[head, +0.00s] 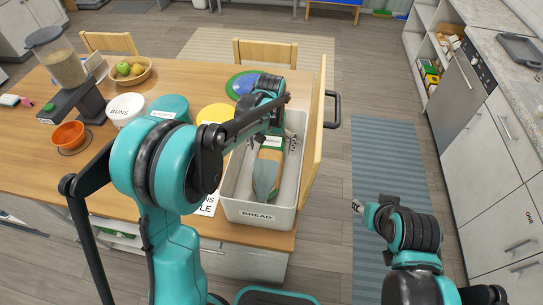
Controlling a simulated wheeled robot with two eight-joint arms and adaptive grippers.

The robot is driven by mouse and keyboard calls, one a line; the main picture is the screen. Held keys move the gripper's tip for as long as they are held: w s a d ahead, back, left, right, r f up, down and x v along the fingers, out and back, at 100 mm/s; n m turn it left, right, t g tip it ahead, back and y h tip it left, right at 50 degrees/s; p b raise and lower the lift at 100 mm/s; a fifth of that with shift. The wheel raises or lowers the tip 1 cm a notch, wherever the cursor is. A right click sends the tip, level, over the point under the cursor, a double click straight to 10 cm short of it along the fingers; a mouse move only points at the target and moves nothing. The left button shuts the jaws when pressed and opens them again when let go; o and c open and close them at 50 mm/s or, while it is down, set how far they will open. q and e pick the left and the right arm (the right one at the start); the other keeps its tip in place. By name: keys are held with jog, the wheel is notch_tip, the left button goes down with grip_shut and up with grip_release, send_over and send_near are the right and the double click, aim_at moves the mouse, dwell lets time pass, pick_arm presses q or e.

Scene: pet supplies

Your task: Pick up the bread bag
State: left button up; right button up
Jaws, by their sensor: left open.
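The bread bag (267,175) is a long brown, green and grey-teal pack. It lies lengthwise in the white bin (258,213) labelled BREAD. My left gripper (272,138) is open and points down over the far end of the bag, inside the bin's outline. The arm hides part of the bag's far end, and I cannot tell whether the fingers touch it. My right gripper (357,206) is at the lower right, over the floor and away from the bin. Only its small tip shows.
A wooden lid or board (315,135) stands upright along the bin's right side. On the table (185,75) are a fruit basket (131,71), white and teal canisters, an orange bowl (68,135) and a food dispenser (60,60). The floor right of the table is clear.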

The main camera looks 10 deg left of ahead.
aim_at(269, 158)
pick_arm(q)
jog(key=shift+w+f, duration=0.5)
jog(key=shift+f, duration=0.3)
jog(key=f, duration=0.2)
jog(key=f+b, duration=0.1)
jog(key=f, duration=0.1)
jog(key=s+f, duration=0.1)
jog(key=f, duration=0.1)
jog(key=shift+a+f+b, duration=0.2)
jog(key=shift+a+b, duration=0.05)
jog(key=shift+b, duration=0.15)
jog(key=shift+s, duration=0.1)
pick_arm(e)
jog(key=shift+w+f, duration=0.25)
jog(key=shift+f, duration=0.65)
pick_arm(q)
jog(key=c, duration=1.7)
